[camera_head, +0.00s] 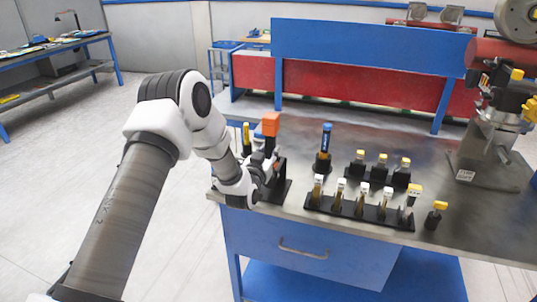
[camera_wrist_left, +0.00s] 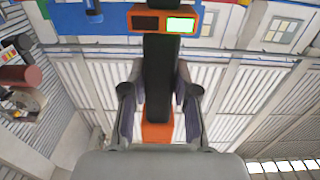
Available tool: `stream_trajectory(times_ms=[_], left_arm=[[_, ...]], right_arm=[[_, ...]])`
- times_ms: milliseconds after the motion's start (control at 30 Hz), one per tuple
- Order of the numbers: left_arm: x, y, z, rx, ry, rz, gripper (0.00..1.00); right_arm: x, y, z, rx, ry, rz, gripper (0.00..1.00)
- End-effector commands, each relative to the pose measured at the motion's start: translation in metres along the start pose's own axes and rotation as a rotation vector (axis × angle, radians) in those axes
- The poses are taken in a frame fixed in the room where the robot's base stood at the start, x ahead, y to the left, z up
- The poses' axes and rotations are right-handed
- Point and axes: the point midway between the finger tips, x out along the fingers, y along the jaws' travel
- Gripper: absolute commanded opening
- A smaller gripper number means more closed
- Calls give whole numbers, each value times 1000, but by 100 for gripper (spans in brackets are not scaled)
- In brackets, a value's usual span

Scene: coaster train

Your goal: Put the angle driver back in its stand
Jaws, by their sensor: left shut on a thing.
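The angle driver, a black tool with orange parts, is in my left gripper (camera_head: 262,168). In the head view its orange block (camera_head: 271,124) stands up above the gripper. In the left wrist view the driver's black body (camera_wrist_left: 158,70) runs between the two fingers of the gripper (camera_wrist_left: 158,108), with an orange box with a green-lit display (camera_wrist_left: 165,20) beyond them. A black stand (camera_head: 281,182) is beside the gripper at the table's near left corner. The arm partly hides the driver's lower part, so I cannot tell whether it touches the stand.
A blue-topped tool (camera_head: 325,145) stands in a black holder to the right. A yellow-topped tool (camera_head: 247,138) is just behind the gripper. A machine (camera_head: 488,150) occupies the table's right. The middle back is clear.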

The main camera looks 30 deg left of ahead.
Motion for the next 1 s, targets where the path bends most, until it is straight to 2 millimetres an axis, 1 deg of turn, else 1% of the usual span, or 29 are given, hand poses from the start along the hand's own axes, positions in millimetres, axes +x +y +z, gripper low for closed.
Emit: stream_trajectory(times_ms=[33,600,1000], left_arm=[[2,0,-2,0,7,0,0],[19,0,-3,0,8,0,0],[22,0,-3,0,6,0,0]], right_arm=[[1,0,0,0,0,0,40],[8,0,0,0,0,0,40],[8,0,0,0,0,0,40]])
